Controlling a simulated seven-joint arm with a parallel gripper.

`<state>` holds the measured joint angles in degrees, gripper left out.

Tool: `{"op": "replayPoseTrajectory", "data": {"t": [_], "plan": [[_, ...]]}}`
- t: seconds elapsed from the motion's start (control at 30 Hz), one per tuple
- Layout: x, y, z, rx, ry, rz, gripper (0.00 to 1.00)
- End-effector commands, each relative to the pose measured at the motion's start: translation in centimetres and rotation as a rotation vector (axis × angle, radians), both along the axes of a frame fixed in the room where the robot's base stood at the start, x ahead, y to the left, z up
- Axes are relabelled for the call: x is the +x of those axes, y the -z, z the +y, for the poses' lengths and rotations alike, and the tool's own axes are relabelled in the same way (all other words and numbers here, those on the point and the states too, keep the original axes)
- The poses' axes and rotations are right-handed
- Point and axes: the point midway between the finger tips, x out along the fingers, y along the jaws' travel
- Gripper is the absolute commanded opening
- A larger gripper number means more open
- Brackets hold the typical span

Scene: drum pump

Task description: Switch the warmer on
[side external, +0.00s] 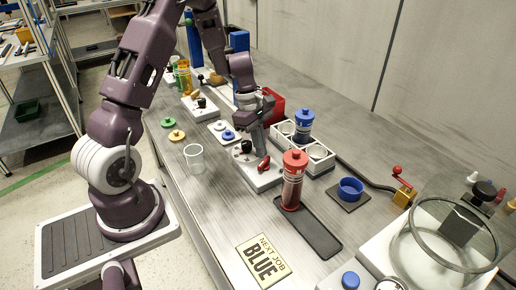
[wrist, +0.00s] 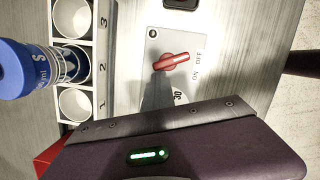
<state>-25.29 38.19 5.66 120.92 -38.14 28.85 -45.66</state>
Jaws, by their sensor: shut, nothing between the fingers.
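A red lever (wrist: 171,62) sits on a pale panel (wrist: 215,35) marked ON and OFF in the wrist view. Its free end points toward the OFF mark. The red lever also shows in the side view (side external: 264,163), on the white panel (side external: 258,182) that also has a black knob (side external: 246,147). My gripper (side external: 259,149) is above this panel, shut and empty, close to the lever; I cannot tell whether it touches. Beside the panel is a white holder (side external: 320,166) with round wells numbered 1, 2, 3. A blue-capped bottle (side external: 304,122) stands in well 2.
A red-capped bottle (side external: 292,180) stands on a dark tray (side external: 318,239) in front of the panel. A blue cup (side external: 350,189), a clear cup (side external: 194,158) and a NEXT JOB BLUE sign (side external: 263,261) are nearby. A round glass-rimmed vessel (side external: 412,240) is at the right.

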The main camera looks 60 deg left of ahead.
Motion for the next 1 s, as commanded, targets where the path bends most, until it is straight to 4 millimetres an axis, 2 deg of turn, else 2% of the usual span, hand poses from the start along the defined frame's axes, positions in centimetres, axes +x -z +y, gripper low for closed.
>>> {"op": "replayPoseTrajectory", "data": {"t": [1.0], "plan": [[2.2,0.0,-1.7,-0.001,0.856,0.000,0.00]]}}
